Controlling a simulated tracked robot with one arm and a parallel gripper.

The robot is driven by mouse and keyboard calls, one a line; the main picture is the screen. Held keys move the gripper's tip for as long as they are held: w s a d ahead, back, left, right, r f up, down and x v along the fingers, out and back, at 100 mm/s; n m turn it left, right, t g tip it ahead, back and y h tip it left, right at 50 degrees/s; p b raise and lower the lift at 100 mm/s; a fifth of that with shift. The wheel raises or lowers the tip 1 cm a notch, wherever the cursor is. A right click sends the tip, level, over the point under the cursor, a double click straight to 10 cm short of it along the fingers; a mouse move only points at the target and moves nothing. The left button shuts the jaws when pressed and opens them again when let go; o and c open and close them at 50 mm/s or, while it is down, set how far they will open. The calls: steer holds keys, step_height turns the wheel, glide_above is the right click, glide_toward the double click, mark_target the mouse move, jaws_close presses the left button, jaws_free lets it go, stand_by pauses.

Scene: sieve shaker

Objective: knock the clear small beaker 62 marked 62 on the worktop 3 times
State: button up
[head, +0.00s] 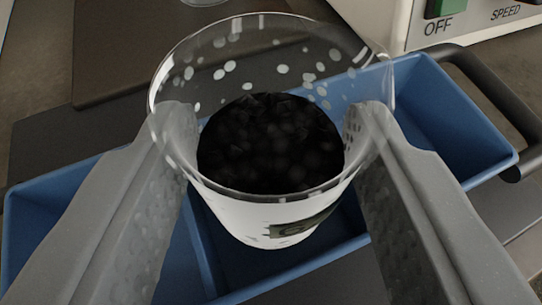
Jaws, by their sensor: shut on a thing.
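A clear small beaker (270,215) fills the middle of the head view. It has a dark label on its near side, but I cannot read the whole marking. Dark, lumpy material (270,145) shows inside it, and pale specks dot its upper wall. My gripper (270,135) is shut on the beaker, one finger on its left side and one on its right. The beaker is held over a blue divided tray. I cannot tell the gap between its base and the tray. The worktop (45,140) shows partly at the left.
The blue tray (480,150) stretches from lower left to upper right under the beaker. A pale machine housing (400,22) with a green OFF button (446,8) and a SPEED label stands at the upper right. A dark curved handle (500,95) is beside the tray.

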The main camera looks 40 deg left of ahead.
mark_target(270, 236)
steer(key=shift+s+f+b, duration=0.1)
steer(key=shift+f+b, duration=0.2)
steer(key=shift+f, duration=1.15)
steer(key=shift+d, duration=0.1)
steer(key=shift+r+p, duration=1.55)
steer(key=shift+r, duration=0.45)
